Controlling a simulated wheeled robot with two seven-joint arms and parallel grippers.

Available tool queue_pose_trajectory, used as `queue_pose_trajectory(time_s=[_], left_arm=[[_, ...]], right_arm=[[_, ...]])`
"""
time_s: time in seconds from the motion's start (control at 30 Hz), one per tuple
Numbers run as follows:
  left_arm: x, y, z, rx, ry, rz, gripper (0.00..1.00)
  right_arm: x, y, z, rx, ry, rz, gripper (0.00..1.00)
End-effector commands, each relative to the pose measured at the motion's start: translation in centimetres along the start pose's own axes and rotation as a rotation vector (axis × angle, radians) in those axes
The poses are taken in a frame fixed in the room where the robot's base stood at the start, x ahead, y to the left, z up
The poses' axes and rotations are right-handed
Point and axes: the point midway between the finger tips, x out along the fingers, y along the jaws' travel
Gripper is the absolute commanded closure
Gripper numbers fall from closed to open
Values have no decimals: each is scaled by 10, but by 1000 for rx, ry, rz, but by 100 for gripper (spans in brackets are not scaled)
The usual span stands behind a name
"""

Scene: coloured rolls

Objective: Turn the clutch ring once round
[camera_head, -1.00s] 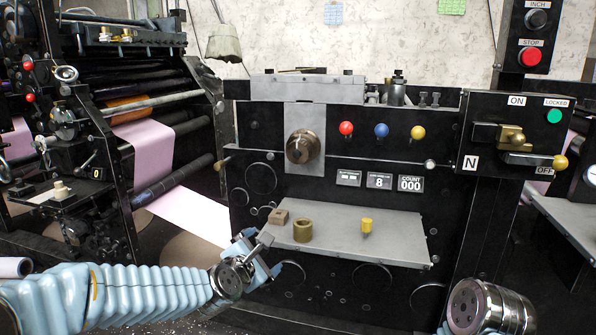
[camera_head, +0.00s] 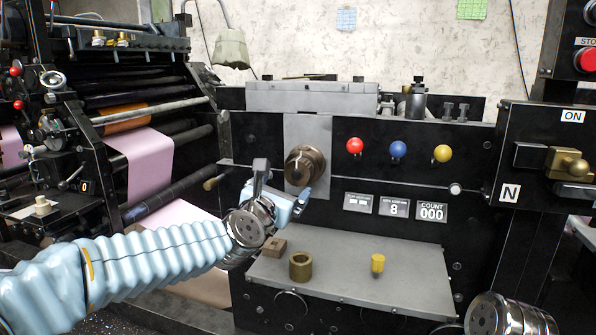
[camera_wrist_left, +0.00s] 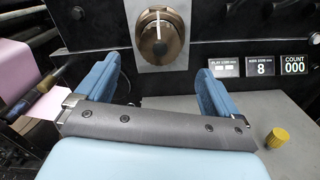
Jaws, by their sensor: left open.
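The clutch ring (camera_head: 306,165) is a round bronze-brown knob on a grey vertical plate, at the middle of the black machine front. It also shows in the left wrist view (camera_wrist_left: 160,36), at top centre, with a pale mark near its top. My left gripper (camera_head: 281,185) is open and empty, just left of and below the ring in the head view. In the left wrist view its two blue fingers (camera_wrist_left: 153,82) stand wide apart below the ring, which lies beyond them. Part of my right arm shows at the bottom right; its gripper is out of view.
A grey shelf (camera_head: 350,273) below holds a brown block (camera_head: 274,247), a brass bushing (camera_head: 300,267) and a yellow knurled piece (camera_head: 377,264). Red (camera_head: 354,146), blue (camera_head: 398,149) and yellow (camera_head: 442,153) knobs sit right of the ring. Rollers with pink paper (camera_head: 150,160) stand at left.

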Motion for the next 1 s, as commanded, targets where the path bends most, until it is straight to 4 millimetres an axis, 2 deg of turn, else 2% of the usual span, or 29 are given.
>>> queue_pose_trajectory(time_s=[0.03,0.2,0.4,0.57,0.83,1.0], left_arm=[[13,-1,2,2,2,-1,5],[53,-1,2,3,2,-2,5],[85,-1,1,3,1,-2,5],[96,0,0,2,0,0,5],[97,0,0,2,0,-1,5],[97,0,0,2,0,-1,29]], right_arm=[[-5,-2,0,0,1,1,57],[-14,-4,-1,0,3,2,57],[-20,-9,0,-3,-1,-2,57],[-21,-10,1,-5,-3,-3,57],[-20,-10,1,-5,-3,-3,57],[-20,-10,1,-5,-3,-3,57]])
